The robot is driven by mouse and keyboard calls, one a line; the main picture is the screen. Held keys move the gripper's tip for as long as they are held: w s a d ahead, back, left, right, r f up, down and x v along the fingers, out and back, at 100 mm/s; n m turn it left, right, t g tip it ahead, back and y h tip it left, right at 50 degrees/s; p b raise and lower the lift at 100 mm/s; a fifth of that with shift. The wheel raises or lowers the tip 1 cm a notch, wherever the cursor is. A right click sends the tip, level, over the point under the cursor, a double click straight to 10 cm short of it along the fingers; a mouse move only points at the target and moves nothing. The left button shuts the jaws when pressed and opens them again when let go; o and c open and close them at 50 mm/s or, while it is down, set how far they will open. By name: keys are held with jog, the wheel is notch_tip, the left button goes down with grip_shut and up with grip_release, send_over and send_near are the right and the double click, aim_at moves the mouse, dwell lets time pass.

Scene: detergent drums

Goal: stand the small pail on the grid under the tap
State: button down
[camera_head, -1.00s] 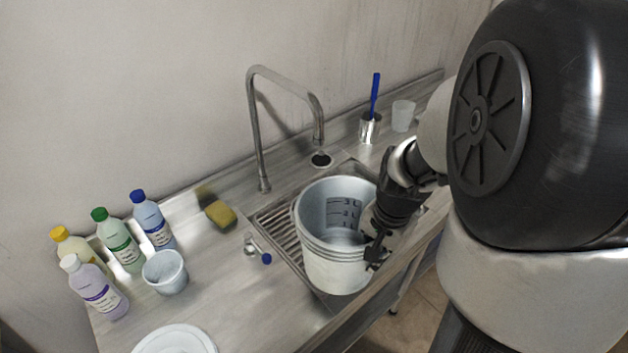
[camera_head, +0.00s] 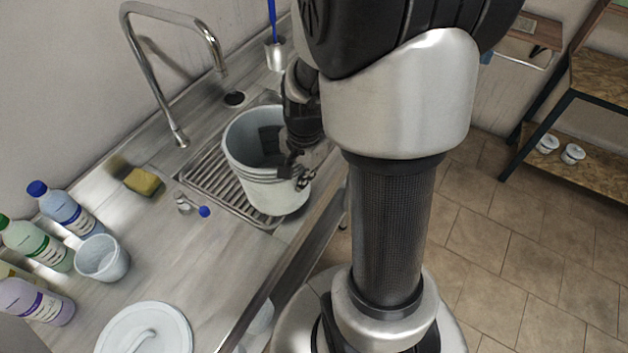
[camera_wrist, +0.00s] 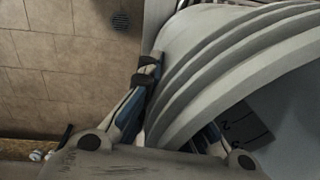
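The small pail (camera_head: 268,195), pale grey with ribs below the rim and dark level marks inside, is over the right part of the metal sink grid (camera_head: 205,180). It hides that part of the grid, and I cannot tell whether its base touches. My gripper (camera_head: 293,168) is at the pail's right side, on its rim. In the wrist view, my gripper (camera_wrist: 180,112) has one finger outside the ribbed pail wall (camera_wrist: 215,60) and one inside, with the wall between them. The tap (camera_head: 165,75) arches behind the grid, its spout left of and behind the pail.
A yellow sponge (camera_head: 143,182) and a small blue-capped valve (camera_head: 190,204) are left of the grid. Several bottles (camera_head: 65,210), a small tub (camera_head: 103,258) and a white lid (camera_head: 145,330) stand farther left. A holder (camera_head: 275,55) is behind. A shelf (camera_head: 580,125) stands right across open floor.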

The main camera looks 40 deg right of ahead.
jog(key=shift+w+a+f, duration=0.3)
jog(key=shift+w+a, duration=0.25)
jog(key=shift+w, duration=1)
jog(key=shift+w+a+f, duration=0.35)
jog(key=shift+w+a, duration=0.25)
jog(key=shift+w, duration=0.95)
jog(key=shift+w+a+f, duration=0.3)
jog(key=shift+w+a, duration=0.25)
jog(key=shift+w, duration=1)
jog(key=shift+r, duration=0.1)
jog(key=shift+f, duration=0.55)
jog(key=c, duration=1.7)
grip_release()
jog(key=shift+r, duration=0.1)
